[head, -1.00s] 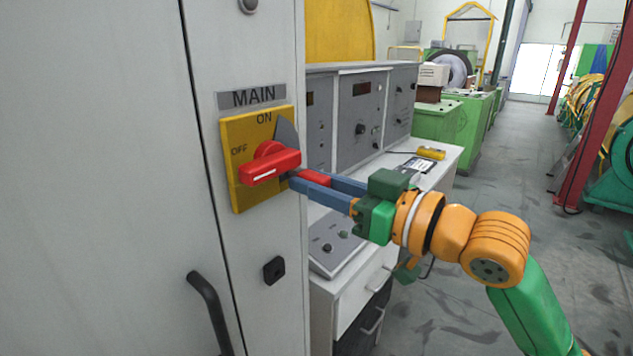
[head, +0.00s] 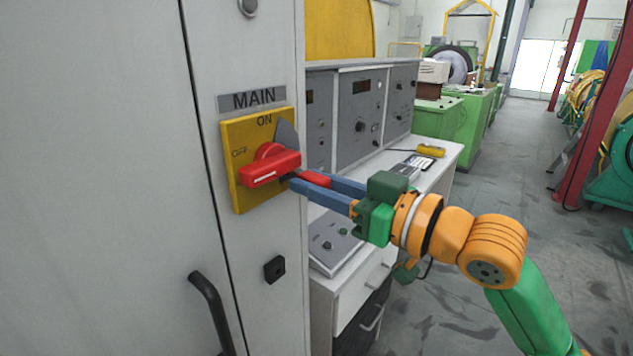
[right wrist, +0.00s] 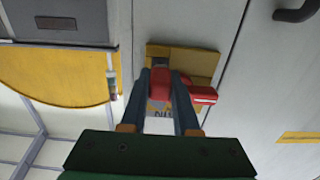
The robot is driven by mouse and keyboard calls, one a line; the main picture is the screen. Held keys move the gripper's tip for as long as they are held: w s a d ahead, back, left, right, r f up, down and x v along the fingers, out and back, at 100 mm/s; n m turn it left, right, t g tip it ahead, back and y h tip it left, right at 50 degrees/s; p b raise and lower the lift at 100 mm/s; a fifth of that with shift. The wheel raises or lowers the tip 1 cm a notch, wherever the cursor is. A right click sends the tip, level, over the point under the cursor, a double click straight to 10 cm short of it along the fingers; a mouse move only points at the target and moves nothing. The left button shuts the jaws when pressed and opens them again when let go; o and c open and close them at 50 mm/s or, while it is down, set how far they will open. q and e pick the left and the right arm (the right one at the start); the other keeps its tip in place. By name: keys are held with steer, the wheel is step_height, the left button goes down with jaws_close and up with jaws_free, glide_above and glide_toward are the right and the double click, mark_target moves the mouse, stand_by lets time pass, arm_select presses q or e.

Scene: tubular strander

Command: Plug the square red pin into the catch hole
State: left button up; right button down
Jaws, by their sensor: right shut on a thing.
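The square red pin (head: 315,179) is held between the two blue fingers of my right gripper (head: 312,183), just right of the yellow switch plate (head: 245,205). A dark piece shows at the pin's far end, close to the plate. In the right wrist view the pin (right wrist: 160,88) lies between the fingers, in front of the yellow plate (right wrist: 205,60). The red switch handle (head: 270,167) lies across the plate. The catch hole cannot be made out; the handle and the pin cover that area. I cannot tell if the pin touches the plate. My left gripper is out of view.
The grey cabinet (head: 100,150) fills the left side, with a black door handle (head: 208,305) low down. A desk with grey control panels (head: 360,115) stands behind the gripper, with a yellow object (head: 431,151) on it.

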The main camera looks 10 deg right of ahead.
steer(key=shift+p+x, duration=0.6)
steer(key=shift+x, duration=0.45)
steer(key=c, duration=0.6)
jaws_free()
steer(key=shift+w, duration=0.1)
